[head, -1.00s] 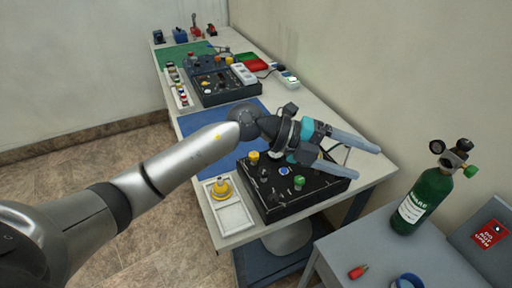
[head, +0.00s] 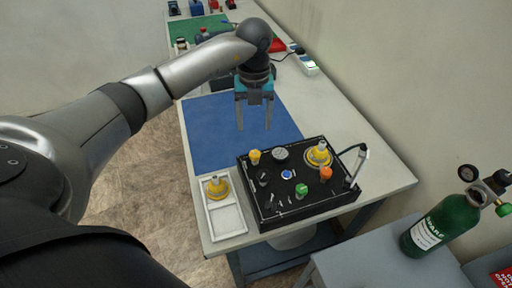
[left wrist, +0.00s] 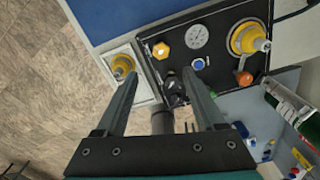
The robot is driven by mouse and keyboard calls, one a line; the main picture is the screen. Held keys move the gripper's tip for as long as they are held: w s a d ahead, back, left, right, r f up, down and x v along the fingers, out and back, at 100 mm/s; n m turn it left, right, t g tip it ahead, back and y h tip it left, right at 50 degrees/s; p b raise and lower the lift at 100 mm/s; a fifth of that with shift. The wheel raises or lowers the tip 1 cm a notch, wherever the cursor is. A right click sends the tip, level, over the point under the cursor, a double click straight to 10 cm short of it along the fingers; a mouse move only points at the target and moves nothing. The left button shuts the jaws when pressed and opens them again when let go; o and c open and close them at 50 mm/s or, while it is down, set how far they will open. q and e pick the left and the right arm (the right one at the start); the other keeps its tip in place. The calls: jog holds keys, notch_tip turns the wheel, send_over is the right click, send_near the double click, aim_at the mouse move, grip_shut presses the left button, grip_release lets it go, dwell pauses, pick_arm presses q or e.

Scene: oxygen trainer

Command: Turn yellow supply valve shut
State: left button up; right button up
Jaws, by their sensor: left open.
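The black trainer panel (head: 277,217) lies on the bench, with a yellow knob (head: 254,156) at its far left corner. The knob shows as a yellow cap in the left wrist view (left wrist: 161,50). A larger yellow fitting on a round base (head: 319,154) stands at the panel's far right; I cannot tell from its looks which is the supply valve. My left gripper (head: 254,129) points down, open and empty, apart from the knob and just beyond it over the blue mat in the head view. In the left wrist view the yellow cap appears between the finger lines (left wrist: 160,73). My right gripper is not visible.
A white tray (head: 232,235) with a yellow fitting (head: 217,188) sits left of the panel. A gauge (head: 281,154), green knob (head: 301,190) and orange knob (head: 326,173) share the panel. A green cylinder (head: 440,228) stands at right. The blue mat (head: 212,150) is clear.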

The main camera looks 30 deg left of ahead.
aim_at(255, 153)
pick_arm(q)
notch_tip(255, 153, down, 12)
jog(key=shift+w+r, duration=0.1)
jog(key=shift+r, duration=0.1)
jog(key=shift+c, duration=0.3)
grip_shut()
dwell(0.3)
